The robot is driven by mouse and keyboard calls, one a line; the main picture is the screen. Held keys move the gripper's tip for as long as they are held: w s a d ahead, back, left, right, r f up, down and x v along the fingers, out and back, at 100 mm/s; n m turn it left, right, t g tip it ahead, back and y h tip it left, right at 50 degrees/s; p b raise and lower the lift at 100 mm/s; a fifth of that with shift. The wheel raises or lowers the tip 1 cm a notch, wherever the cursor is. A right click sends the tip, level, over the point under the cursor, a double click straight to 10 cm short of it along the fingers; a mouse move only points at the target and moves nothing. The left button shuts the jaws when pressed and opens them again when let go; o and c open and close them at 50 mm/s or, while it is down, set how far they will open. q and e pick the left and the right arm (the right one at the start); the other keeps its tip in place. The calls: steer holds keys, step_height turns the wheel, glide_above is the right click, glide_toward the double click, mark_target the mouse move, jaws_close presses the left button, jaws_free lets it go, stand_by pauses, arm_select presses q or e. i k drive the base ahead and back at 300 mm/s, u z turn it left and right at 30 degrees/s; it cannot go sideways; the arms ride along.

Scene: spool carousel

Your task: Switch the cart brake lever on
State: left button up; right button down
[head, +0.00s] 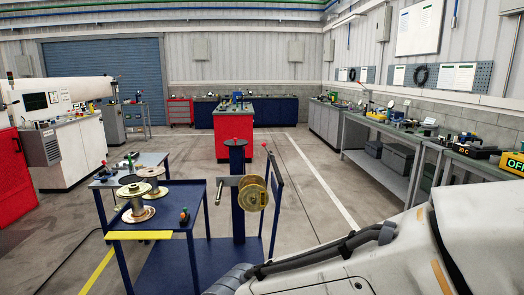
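The blue cart (170,193) stands in front of me at the left, with a yellow strip (138,235) along its near edge. A small dark fitting with an orange-red tip (184,214) stands near the right edge of its top. I cannot tell whether this is the brake lever or which way it is set. A red knob (237,141) tops the blue post beside the cart top. Neither gripper shows. A white link of my arm with dark cables fills the lower right and may hide part of the cart's lower deck.
Metal spools (136,205) stand on the cart top, and a gold spool (252,194) hangs on the post. A grey table (150,158) stands behind the cart. A long workbench (378,165) lines the right. The floor between cart and workbench is clear.

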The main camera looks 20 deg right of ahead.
mark_target(264, 144)
steer(key=z, duration=0.3)
steer(key=i, duration=0.55)
steer(key=z, duration=0.65)
steer(key=i, duration=1)
steer(key=u, duration=0.35)
steer(key=i, duration=1.25)
steer(key=u, duration=0.65)
